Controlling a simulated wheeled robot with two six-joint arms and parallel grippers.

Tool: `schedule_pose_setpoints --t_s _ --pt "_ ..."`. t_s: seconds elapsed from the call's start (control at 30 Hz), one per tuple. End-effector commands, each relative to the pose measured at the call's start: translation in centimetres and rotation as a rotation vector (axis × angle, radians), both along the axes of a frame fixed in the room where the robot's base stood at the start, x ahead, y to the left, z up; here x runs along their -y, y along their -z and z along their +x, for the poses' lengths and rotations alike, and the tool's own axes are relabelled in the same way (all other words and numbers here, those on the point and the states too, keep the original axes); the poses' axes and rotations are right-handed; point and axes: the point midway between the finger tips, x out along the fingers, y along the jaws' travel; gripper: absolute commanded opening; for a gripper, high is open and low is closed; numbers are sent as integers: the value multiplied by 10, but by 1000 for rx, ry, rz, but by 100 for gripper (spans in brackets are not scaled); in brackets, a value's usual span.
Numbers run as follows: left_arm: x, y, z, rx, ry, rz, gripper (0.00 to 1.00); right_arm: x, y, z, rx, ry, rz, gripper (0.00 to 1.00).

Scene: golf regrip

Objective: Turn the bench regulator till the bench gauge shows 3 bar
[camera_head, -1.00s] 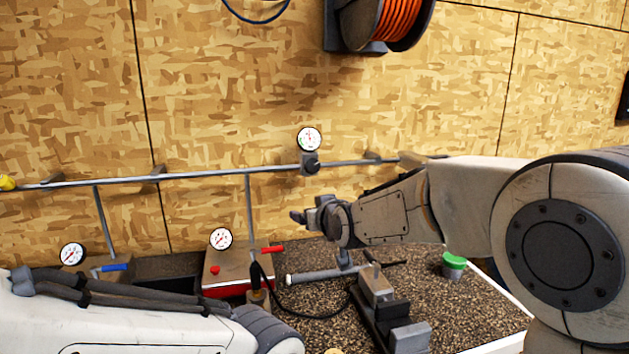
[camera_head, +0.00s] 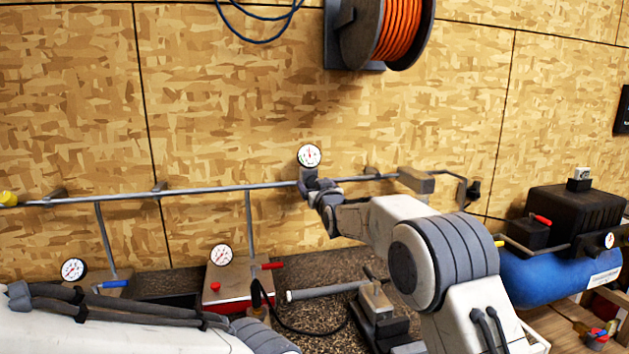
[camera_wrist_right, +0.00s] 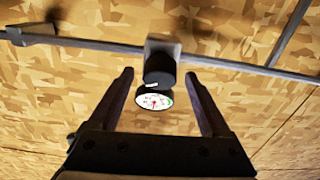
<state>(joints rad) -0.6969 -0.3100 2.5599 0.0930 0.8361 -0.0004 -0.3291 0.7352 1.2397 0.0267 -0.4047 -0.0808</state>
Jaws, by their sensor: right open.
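The bench gauge (camera_head: 309,155) is a round white dial above the wall pipe; its needle is too small to read surely. The bench regulator, a black knob (camera_wrist_right: 160,68) under a grey block on the pipe, is mostly hidden by my right gripper (camera_head: 308,184) in the head view. In the right wrist view the gauge (camera_wrist_right: 154,99) shows just below the knob. My right gripper (camera_wrist_right: 160,85) is open, its two fingers either side of the knob and gauge with visible gaps.
The wall pipe (camera_head: 220,188) runs across the wooden wall. Below are a red-based box (camera_head: 228,283) with a gauge (camera_head: 221,255), another gauge (camera_head: 73,269) and a vise (camera_head: 375,300). A blue compressor (camera_head: 560,275) stands at right. An orange hose reel (camera_head: 395,28) hangs above.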

Motion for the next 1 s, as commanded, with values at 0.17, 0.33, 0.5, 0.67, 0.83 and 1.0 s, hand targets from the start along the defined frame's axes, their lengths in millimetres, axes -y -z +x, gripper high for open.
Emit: schedule_pose_setpoints --t_s 0.17,0.33,0.5,0.67,0.83,1.0 --pt "0 -3 0 0 0 0 50 -2 0 6 -1 0 0 82" --pt "0 -2 0 0 0 0 50 -2 0 6 0 0 0 82" --pt "0 -2 0 0 0 0 50 -2 0 6 0 0 0 44" --pt "0 -2 0 0 0 0 50 -2 0 6 0 0 0 0" --pt "0 1 0 0 0 0 50 -2 1 6 10 -15 -27 0" --pt "0 2 0 0 0 0 50 0 -1 7 42 -62 -124 0"
